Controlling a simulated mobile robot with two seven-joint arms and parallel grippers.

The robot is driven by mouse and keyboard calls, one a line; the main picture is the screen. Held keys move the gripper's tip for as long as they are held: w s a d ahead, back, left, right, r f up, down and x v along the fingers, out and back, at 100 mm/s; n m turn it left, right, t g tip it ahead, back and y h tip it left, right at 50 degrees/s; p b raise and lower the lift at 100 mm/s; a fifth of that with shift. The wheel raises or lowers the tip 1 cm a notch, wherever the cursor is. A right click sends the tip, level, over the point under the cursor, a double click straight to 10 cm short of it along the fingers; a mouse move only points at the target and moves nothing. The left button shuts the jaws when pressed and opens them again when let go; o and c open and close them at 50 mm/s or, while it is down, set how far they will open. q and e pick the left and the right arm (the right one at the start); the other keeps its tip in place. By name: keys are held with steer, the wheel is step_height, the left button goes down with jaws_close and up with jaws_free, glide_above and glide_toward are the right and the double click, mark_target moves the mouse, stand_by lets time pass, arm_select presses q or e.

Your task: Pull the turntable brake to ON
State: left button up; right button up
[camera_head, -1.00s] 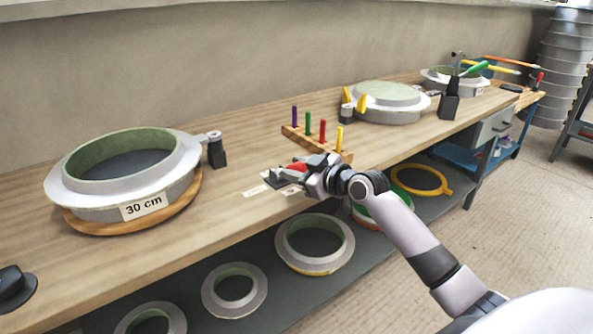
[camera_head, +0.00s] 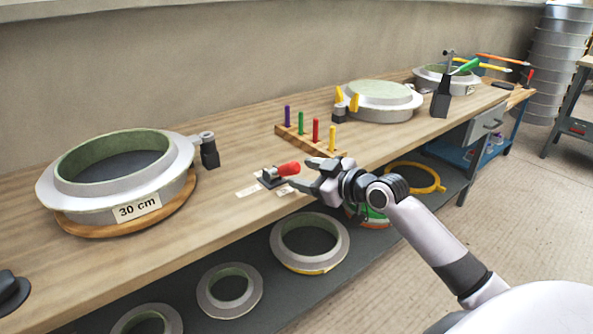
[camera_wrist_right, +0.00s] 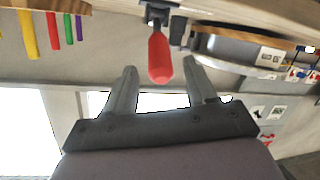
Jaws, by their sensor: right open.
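The brake is a small dark clamp base (camera_head: 268,179) with a red handle (camera_head: 288,169) on the front part of the bench. The handle points right, toward my right gripper. My right gripper (camera_head: 301,173) is open, its fingertips just right of the handle's end. In the right wrist view the red handle (camera_wrist_right: 160,60) shows in the gap between the two spread fingers (camera_wrist_right: 159,80), with no visible grip on it. Small pale labels (camera_head: 247,190) lie beside the base; their text is too small to read. My left gripper is out of view.
A mould ring marked 30 cm (camera_head: 138,208) sits on a round wooden board at left. A wooden rack (camera_head: 311,143) with coloured pegs stands behind the brake. More moulds (camera_head: 379,101) stand farther right. Rings (camera_head: 309,243) lie on the shelf below. Bench between ring and brake is mostly clear.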

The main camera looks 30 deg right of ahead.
steer(key=shift+v, duration=0.95)
